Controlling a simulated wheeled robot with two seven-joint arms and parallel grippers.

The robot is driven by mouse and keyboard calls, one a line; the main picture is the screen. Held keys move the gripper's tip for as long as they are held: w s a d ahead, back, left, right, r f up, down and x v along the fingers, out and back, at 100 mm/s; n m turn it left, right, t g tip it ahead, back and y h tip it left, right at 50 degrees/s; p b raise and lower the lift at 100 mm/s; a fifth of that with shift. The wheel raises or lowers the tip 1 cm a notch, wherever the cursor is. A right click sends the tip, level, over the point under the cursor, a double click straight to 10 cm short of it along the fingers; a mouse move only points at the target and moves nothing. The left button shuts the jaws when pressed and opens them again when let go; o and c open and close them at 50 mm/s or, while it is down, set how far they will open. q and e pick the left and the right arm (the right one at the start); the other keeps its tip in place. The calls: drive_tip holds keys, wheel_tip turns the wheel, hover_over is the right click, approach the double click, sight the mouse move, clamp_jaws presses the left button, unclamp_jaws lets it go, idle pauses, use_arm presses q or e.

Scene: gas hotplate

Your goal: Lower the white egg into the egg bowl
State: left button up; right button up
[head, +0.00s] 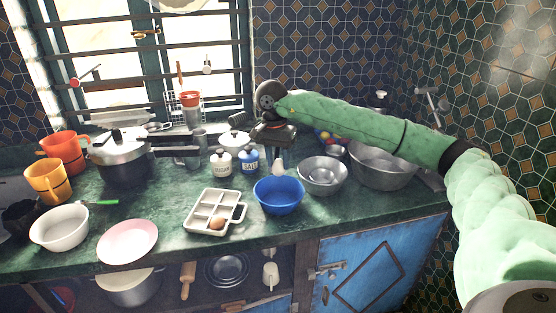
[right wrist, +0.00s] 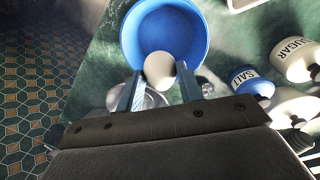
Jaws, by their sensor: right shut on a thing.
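My right gripper (head: 279,158) points down over the counter and is shut on the white egg (head: 279,169). The egg hangs at the fingertips, above the back part of the blue bowl (head: 278,199). In the right wrist view the egg (right wrist: 159,70) sits between the two fingers, overlapping the near rim of the blue bowl (right wrist: 165,30). The visible inside of the bowl looks empty. I cannot tell whether the egg is below the rim level. My left gripper is not in view.
A white egg tray (head: 199,222) holding a brown egg (head: 216,223) stands left of the blue bowl. A metal bowl (head: 322,177) stands close on its right. Sugar (head: 221,164) and salt (head: 248,161) jars stand behind. A pink plate (head: 127,242) lies further left.

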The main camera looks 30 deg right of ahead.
sight(278, 173)
drive_tip(key=shift+f, duration=0.15)
drive_tip(key=shift+f+b, duration=1.85)
drive_tip(key=shift+f, duration=0.6)
drive_tip(key=shift+f+b, duration=1.9)
drive_tip(key=shift+f, duration=0.9)
idle(1.4)
idle(0.4)
drive_tip(key=o, duration=0.8)
